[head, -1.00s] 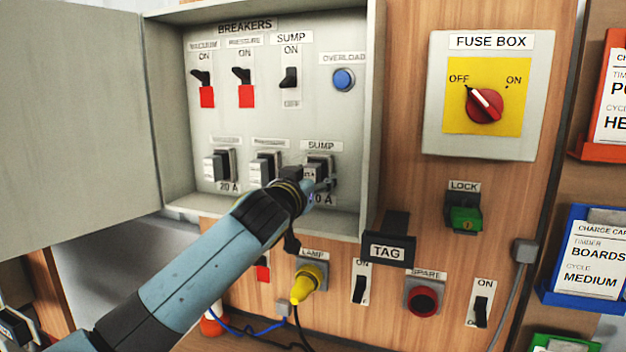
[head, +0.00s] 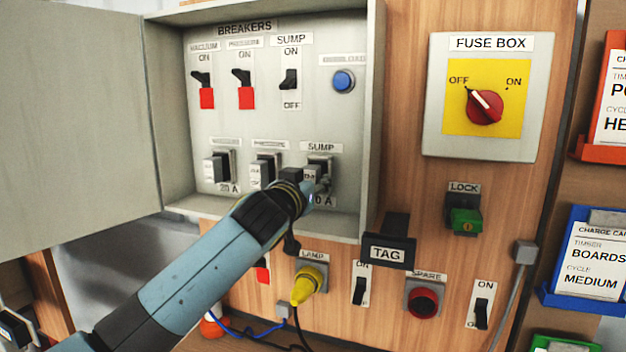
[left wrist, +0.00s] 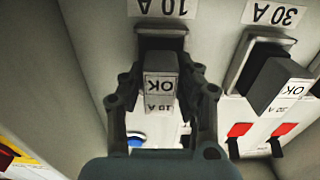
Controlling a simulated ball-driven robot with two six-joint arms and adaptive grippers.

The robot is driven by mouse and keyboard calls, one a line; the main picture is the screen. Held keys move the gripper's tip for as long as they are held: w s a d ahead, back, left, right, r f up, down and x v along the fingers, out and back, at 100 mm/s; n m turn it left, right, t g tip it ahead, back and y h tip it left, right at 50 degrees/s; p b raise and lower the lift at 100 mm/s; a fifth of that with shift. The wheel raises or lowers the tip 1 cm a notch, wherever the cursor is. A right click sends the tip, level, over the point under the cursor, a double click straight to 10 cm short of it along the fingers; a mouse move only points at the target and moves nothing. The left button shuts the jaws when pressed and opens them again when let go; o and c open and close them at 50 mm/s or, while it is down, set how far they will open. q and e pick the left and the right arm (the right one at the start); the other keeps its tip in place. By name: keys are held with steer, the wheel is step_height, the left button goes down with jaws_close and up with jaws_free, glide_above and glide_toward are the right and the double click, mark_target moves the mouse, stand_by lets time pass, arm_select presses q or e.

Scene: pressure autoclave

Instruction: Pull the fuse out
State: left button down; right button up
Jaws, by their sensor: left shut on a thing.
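My left gripper (head: 310,187) is at the SUMP fuse, in the lower right of the open breaker cabinet (head: 372,120). In the left wrist view, its two fingers (left wrist: 163,112) close on both sides of the grey fuse (left wrist: 160,84), which bears an OK label. The fuse stands in front of its dark holder (left wrist: 160,40) under the upside-down 10 A label. I cannot tell whether its inner end is still in the holder. In the head view the gripper partly hides the fuse. My right gripper is not in view.
Two other fuses (head: 215,168) (head: 262,170) sit to the left. Three breaker levers and a blue overload button (head: 343,79) are above. The fuse box switch (head: 484,105) points to OFF. The cabinet's bottom lip and right wall are close to the gripper. The cabinet door (head: 70,110) stands open.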

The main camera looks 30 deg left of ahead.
arm_select(q)
steer(key=shift+s, duration=0.1)
steer(key=shift+v, duration=3.05)
